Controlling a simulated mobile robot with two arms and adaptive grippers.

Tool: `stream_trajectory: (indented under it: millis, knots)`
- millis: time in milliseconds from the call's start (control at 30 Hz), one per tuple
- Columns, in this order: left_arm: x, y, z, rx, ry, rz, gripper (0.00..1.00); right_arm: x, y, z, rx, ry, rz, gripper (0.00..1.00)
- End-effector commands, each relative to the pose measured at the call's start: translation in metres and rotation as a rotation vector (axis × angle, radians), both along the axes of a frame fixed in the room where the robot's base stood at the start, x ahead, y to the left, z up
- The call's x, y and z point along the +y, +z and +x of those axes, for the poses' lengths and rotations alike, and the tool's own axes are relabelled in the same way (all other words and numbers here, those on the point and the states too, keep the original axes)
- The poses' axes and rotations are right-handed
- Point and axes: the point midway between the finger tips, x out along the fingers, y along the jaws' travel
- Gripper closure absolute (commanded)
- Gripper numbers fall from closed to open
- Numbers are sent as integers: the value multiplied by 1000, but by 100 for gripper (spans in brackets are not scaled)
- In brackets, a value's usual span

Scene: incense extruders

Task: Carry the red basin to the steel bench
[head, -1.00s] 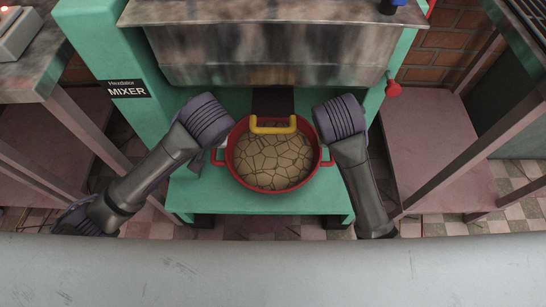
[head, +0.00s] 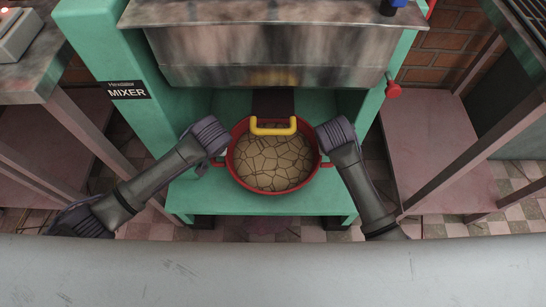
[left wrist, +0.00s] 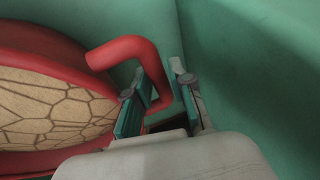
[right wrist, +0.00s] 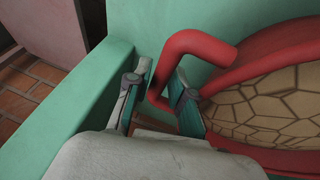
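The red basin (head: 232,178) sits upright on the green base of the mixer, filled with a cracked tan mass. It has a red loop handle on each side. My left gripper (left wrist: 158,95) is open, with its fingers on either side of the left handle (left wrist: 140,48). My right gripper (right wrist: 160,88) is open, with its fingers on either side of the right handle (right wrist: 196,42). Neither pair of fingers looks closed on its handle. A metal-topped bench (head: 58,62) shows at the left; I cannot tell if it is the steel bench.
The green mixer (head: 150,130) has side walls close beside both grippers. Its metal trough (head: 265,50) overhangs behind the basin. A yellow bar (head: 273,130) shows at the basin's back rim. Another table frame (head: 480,140) stands at the right.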

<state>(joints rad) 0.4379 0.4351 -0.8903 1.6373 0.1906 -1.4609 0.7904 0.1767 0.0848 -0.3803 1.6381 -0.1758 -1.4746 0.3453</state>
Motion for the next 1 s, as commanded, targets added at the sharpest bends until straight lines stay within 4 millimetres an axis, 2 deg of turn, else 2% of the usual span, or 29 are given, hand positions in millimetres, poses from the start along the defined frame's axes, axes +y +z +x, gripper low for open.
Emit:
stream_trajectory:
  millis: [367, 400, 533, 1000]
  knots:
    - [1, -5, 2, 0, 0, 0, 77, -1, -5, 3, -1, 0, 0, 77]
    - [1, -5, 2, 0, 0, 0, 79, -1, -5, 3, -1, 0, 0, 79]
    - [1, -5, 2, 0, 0, 0, 100, -1, -5, 3, -1, 0, 0, 100]
    - [1, -5, 2, 0, 0, 0, 100, -1, -5, 3, -1, 0, 0, 100]
